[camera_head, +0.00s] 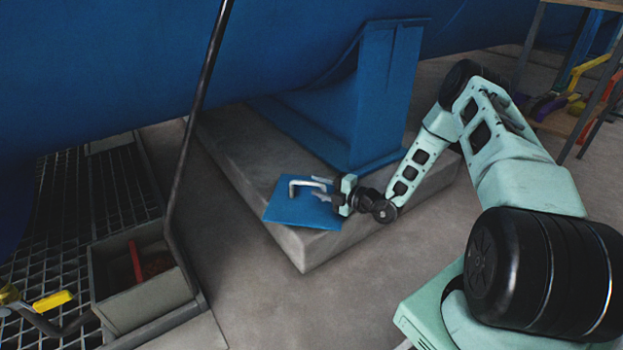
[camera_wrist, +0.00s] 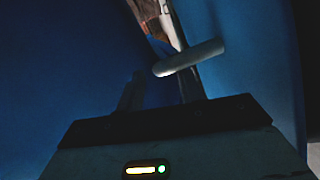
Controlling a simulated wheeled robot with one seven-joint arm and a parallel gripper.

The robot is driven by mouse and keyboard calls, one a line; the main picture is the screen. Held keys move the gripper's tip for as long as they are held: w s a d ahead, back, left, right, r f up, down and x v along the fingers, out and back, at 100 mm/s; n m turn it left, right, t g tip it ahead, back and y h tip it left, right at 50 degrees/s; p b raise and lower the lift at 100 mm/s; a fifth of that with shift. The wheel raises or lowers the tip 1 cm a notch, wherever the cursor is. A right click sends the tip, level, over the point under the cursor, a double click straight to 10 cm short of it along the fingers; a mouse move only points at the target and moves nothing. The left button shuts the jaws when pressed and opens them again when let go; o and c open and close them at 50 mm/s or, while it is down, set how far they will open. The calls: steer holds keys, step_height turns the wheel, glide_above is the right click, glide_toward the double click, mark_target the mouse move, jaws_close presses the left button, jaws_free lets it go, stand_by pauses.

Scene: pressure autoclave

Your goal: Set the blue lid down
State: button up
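The blue lid (camera_head: 290,210), a flat square plate with a pale bar handle (camera_head: 292,186), appears to lie flat on the near corner of a concrete plinth (camera_head: 318,245). My gripper (camera_head: 322,188) is at the right side of the handle, low over the lid. Its two fingers look spread apart, with no clear grip on the handle. In the wrist view the handle (camera_wrist: 190,58) shows as a pale bar just beyond my fingers (camera_wrist: 158,90), with blue surfaces around. Contact between fingers and handle cannot be made out.
A large blue vessel (camera_head: 120,60) and its support leg (camera_head: 385,90) stand behind the lid. A dark pole (camera_head: 190,140) rises at the left. A grey bin (camera_head: 140,295) sits by metal grating (camera_head: 90,190). A shelf (camera_head: 565,120) is at the right. Floor before the plinth is clear.

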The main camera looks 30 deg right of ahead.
steer(key=p+v, duration=0.2)
steer(key=v, duration=0.2)
steer(key=p+v, duration=0.2)
steer(key=v, duration=0.2)
steer(key=shift+a+r, duration=0.1)
steer(key=shift+r, duration=0.1)
steer(key=s+a+r+n+g+y, duration=0.1)
steer(key=a+r+n+g+y, duration=0.4)
steer(key=a+n, duration=0.45)
steer(key=s+a+r+n+g+y, duration=0.25)
steer(key=a+r+n+g, duration=0.35)
steer(key=a+r+n, duration=0.3)
steer(key=s+a+r+n+g+h, duration=0.2)
steer(key=s+a+r+n+g, duration=0.1)
steer(key=s+a+n+g, duration=0.5)
steer(key=s+a+r+n+t+h, duration=0.1)
steer(key=s+r+n+h, duration=0.2)
steer(key=n, duration=0.7)
steer(key=s+a+r+n+t+h, duration=0.1)
steer(key=s+a+r+n+h, duration=0.1)
steer(key=s+n+h, duration=0.3)
steer(key=s+a+r+n+t+h, duration=0.1)
steer(key=s+r+n+h, duration=0.3)
steer(key=s+n, duration=0.5)
steer(key=a+n, duration=0.1)
steer(key=n, duration=0.7)
steer(key=shift+r, duration=0.4)
